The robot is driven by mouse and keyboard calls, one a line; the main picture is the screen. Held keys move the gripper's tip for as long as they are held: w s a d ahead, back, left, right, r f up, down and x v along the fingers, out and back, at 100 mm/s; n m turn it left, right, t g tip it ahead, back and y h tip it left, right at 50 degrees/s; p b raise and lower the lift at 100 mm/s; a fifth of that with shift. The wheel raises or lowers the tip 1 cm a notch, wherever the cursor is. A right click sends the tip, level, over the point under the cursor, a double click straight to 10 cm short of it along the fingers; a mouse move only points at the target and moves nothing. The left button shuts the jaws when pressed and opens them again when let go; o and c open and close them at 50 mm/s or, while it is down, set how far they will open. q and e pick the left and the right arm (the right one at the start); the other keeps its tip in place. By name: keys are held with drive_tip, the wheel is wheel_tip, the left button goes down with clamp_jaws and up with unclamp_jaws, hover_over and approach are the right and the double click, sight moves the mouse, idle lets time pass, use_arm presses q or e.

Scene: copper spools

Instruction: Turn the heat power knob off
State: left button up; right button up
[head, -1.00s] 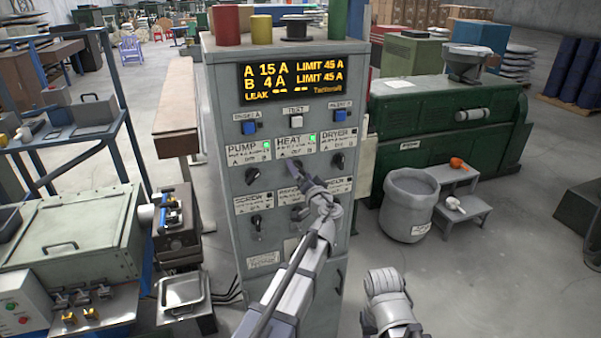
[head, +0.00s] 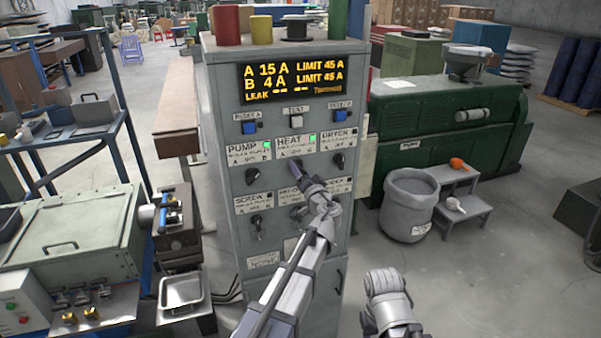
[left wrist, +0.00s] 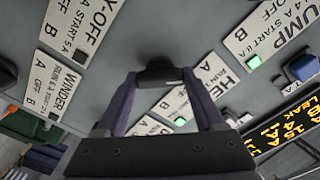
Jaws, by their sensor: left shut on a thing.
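The grey control cabinet (head: 215,120) stands in front of me with a lit display and labelled knobs. The HEAT label (head: 294,144) has a green lamp lit at its corner. My left gripper (head: 296,170) is at the HEAT knob, just below that label, and largely covers it in the head view. In the left wrist view its fingers (left wrist: 160,88) are shut on the black heat power knob (left wrist: 158,70). The knob's exact pointing is hard to tell. My right gripper (head: 385,290) is low in front of the cabinet, its jaws not clear.
The PUMP knob (head: 251,175) and DRYER knob (head: 338,161) flank the HEAT knob. The SCREW knob (head: 257,222) sits in the lower row. The display (head: 292,83) reads A 15 A and B 4 A. A grey bin (head: 408,205) stands to the right.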

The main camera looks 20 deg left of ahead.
use_arm(q)
drive_tip(key=shift+c, duration=0.7)
drive_tip(key=shift+m, duration=4.5)
drive_tip(key=o, duration=1.4)
drive_tip(key=shift+s, duration=0.1)
